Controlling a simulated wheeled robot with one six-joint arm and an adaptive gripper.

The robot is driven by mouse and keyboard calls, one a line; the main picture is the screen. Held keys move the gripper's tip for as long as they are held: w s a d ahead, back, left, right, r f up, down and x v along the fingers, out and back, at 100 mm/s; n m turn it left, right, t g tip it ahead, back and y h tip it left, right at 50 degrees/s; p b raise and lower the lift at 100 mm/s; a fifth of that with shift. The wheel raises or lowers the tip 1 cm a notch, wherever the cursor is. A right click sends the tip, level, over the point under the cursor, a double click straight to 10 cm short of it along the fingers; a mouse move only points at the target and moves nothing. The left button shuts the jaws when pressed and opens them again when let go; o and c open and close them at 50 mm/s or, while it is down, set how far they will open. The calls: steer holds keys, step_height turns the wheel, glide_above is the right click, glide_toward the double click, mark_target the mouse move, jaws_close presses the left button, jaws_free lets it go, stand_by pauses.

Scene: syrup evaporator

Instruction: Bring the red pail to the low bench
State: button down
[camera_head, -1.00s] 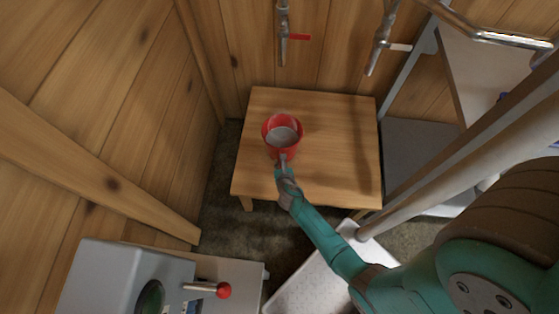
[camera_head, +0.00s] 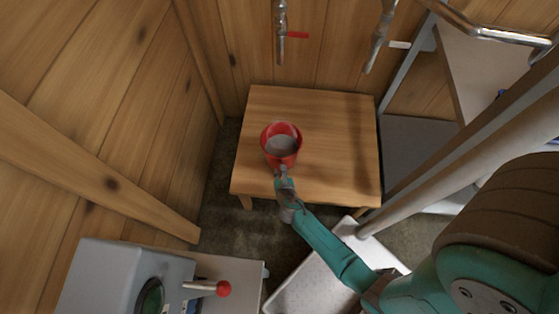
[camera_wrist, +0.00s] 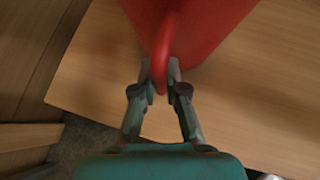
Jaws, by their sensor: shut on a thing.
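The red pail (camera_head: 270,152) is at the left front part of the low wooden bench (camera_head: 335,130) in the head view; its inside looks grey. I cannot tell whether its base touches the bench top. My gripper (camera_head: 281,171) is at the pail's near side. In the wrist view, the two fingers of my gripper (camera_wrist: 160,72) are shut on the red handle of the pail (camera_wrist: 195,30). The bench top (camera_wrist: 260,100) shows below and around the pail, whose upper part is cut off by the picture's edge.
Two metal taps hang above the bench's back, one with a red lever (camera_head: 298,35), one with a pale lever (camera_head: 399,44). A grey box (camera_head: 125,270) with a red-knobbed lever (camera_head: 222,289) stands at the lower left. Wooden walls close the left and back. The bench's right half is clear.

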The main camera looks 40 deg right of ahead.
steer(key=s+a, duration=0.4)
steer(key=s, duration=0.1)
stand_by(0.9)
stand_by(0.4)
steer(key=shift+s+d, duration=0.35)
steer(key=shift+s, duration=0.1)
steer(key=c, duration=1.1)
jaws_free()
steer(key=shift+c, duration=0.2)
